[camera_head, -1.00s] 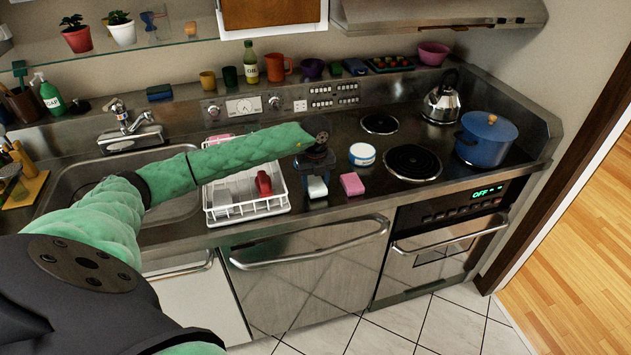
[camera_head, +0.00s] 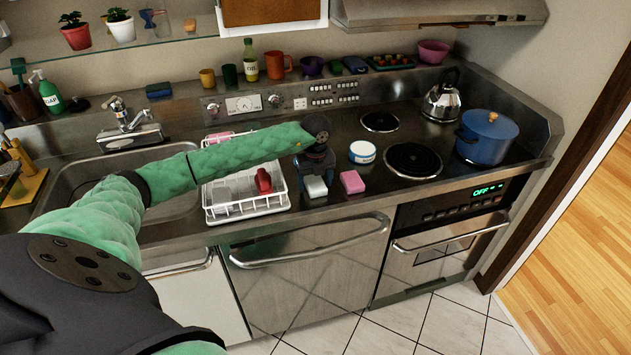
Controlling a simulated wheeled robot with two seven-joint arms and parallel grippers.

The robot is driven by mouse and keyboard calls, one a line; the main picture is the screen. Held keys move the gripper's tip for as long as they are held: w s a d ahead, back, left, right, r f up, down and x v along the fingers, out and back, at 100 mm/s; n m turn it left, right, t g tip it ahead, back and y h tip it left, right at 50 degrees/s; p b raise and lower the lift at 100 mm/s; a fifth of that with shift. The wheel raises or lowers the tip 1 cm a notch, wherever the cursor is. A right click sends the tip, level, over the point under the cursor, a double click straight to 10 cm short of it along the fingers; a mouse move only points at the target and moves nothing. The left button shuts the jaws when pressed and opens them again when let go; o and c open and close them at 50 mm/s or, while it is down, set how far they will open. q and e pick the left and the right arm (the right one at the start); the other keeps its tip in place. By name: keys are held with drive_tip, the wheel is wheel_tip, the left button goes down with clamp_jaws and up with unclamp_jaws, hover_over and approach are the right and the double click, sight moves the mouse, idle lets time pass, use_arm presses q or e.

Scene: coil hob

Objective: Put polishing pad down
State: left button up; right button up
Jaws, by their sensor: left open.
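A small white block, which looks like the polishing pad (camera_head: 316,187), lies on the counter near its front edge, directly below my left gripper (camera_head: 316,174). My left gripper points down over it and is open. Whether its fingers still touch the pad's sides is too small to tell. A pink block (camera_head: 352,182) lies just right of the pad, with a small gap between them. My right gripper is not in view.
A white and blue round tub (camera_head: 362,153) stands behind the pink block. Coil burners (camera_head: 412,161) and a blue pot (camera_head: 487,138) are to the right. A white dish rack (camera_head: 247,208) is close on the left. The counter's front edge is near.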

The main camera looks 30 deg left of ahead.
sight(316, 182)
use_arm(q)
drive_tip(key=shift+r+p, duration=0.15)
drive_tip(key=shift+p, duration=0.15)
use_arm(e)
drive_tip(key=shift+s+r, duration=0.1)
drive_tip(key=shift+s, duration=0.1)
use_arm(q)
drive_tip(key=shift+r+p, duration=0.2)
drive_tip(key=shift+p, duration=0.15)
drive_tip(key=shift+r+b, duration=0.2)
drive_tip(key=shift+b, duration=0.2)
drive_tip(key=shift+r+b, duration=0.55)
drive_tip(key=shift+r, duration=0.5)
wheel_tip(316, 182, up, 3)
drive_tip(key=b, duration=0.2)
drive_tip(key=shift+s+d+r+b, duration=0.1)
drive_tip(key=shift+r+b, duration=0.1)
drive_tip(key=shift+b, duration=0.15)
drive_tip(key=shift+r, duration=0.85)
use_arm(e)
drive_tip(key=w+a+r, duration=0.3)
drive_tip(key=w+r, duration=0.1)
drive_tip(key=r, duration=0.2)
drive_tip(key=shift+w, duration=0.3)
use_arm(q)
drive_tip(key=shift+d, duration=0.15)
